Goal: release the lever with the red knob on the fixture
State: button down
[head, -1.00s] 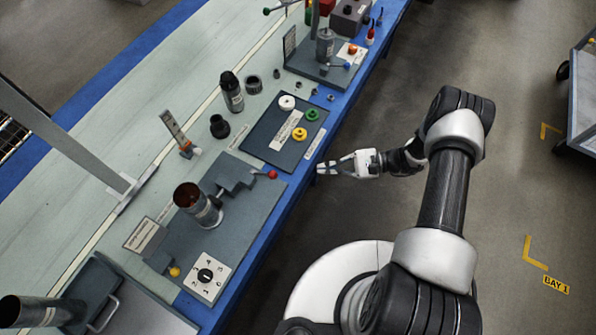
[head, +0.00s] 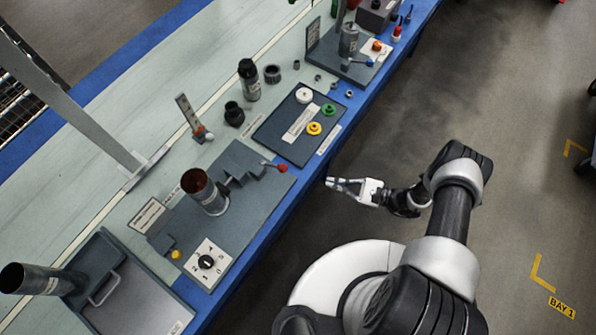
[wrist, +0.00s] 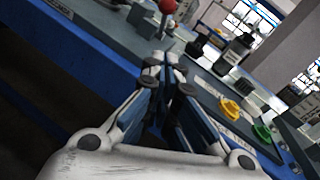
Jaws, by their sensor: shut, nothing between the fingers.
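The lever's red knob (head: 282,168) sits at the right end of a short lever on the fixture (head: 239,164), near the front edge of the bench. In the wrist view the red knob (wrist: 167,6) shows at the top, beyond the fingertips. A metal tube (head: 205,192) with a brown inside stands upright in the fixture, left of the lever. My gripper (head: 331,183) is shut and empty. It is out past the blue bench edge, to the right of the knob and apart from it. In the wrist view its fingertips (wrist: 163,66) meet.
A dark tray (head: 275,146) with white, green and yellow caps lies behind the fixture. A dial plate (head: 207,262) and a yellow button (head: 176,254) are at the fixture's front. The blue bench edge (head: 262,220) lies between my gripper and the fixture.

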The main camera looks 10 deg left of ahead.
send_near(274, 166)
notch_tip(274, 166, down, 4)
jog(key=d, duration=0.1)
jog(key=shift+w+a+r, duration=0.15)
jog(key=shift+a+r, duration=0.45)
jog(key=shift+w+a+r, duration=0.15)
jog(key=shift+a+r, duration=0.4)
jog(key=shift+a, duration=0.1)
jog(key=shift+a+r, duration=0.3)
jog(key=shift+a, duration=0.05)
jog(key=shift+a+r+h+p, duration=0.1)
jog(key=shift+r+h+p, duration=0.35)
jog(key=shift+p, duration=0.1)
